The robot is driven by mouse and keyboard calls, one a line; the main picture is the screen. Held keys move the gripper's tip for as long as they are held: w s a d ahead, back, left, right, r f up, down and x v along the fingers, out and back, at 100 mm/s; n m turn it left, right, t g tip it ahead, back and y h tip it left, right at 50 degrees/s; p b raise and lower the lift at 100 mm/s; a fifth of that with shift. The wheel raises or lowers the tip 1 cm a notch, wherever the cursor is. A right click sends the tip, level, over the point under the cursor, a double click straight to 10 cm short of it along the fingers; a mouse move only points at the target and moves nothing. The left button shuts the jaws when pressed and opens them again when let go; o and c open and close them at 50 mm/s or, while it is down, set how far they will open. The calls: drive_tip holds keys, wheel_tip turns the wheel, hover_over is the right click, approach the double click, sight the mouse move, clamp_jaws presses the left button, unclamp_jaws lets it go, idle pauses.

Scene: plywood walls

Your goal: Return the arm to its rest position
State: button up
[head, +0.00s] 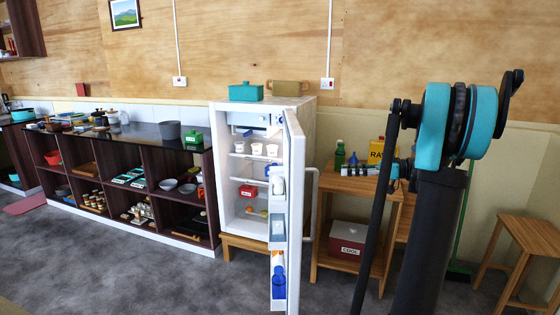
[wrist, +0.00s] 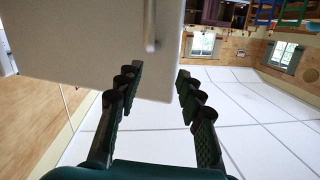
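My gripper (wrist: 157,78) is open in the wrist view. Its two dark fingers are apart with nothing between them. Behind the fingertips is a white panel with a bar handle (wrist: 151,28), which looks like the fridge door; I cannot tell how near it is. In the head view my arm (head: 455,130) is folded up at the right, with teal joints and black links.
The white fridge (head: 232,215) stands with its door (head: 297,180) swung open toward me. A wooden side table (head: 340,184) is close by my arm. A wooden stool (head: 535,232) is at the right. Grey floor (head: 130,275) is clear at the left front.

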drive_tip(key=s+a+f+m+g+h, duration=0.1)
drive_tip(key=s+a+f+m+h, duration=0.6)
drive_tip(key=s+a+f, duration=0.55)
drive_tip(key=s+d+f+m+h, duration=0.3)
drive_tip(key=s+d+f+h, duration=0.1)
drive_tip(key=s+f, duration=0.3)
drive_tip(key=s+d+f+m+t+h, duration=0.1)
drive_tip(key=s+d+f+m+h, duration=0.2)
drive_tip(key=s+f, duration=0.4)
drive_tip(key=shift+s+d+f+m+h, duration=0.25)
drive_tip(key=shift+s+d+h, duration=0.2)
drive_tip(key=shift+h, duration=0.65)
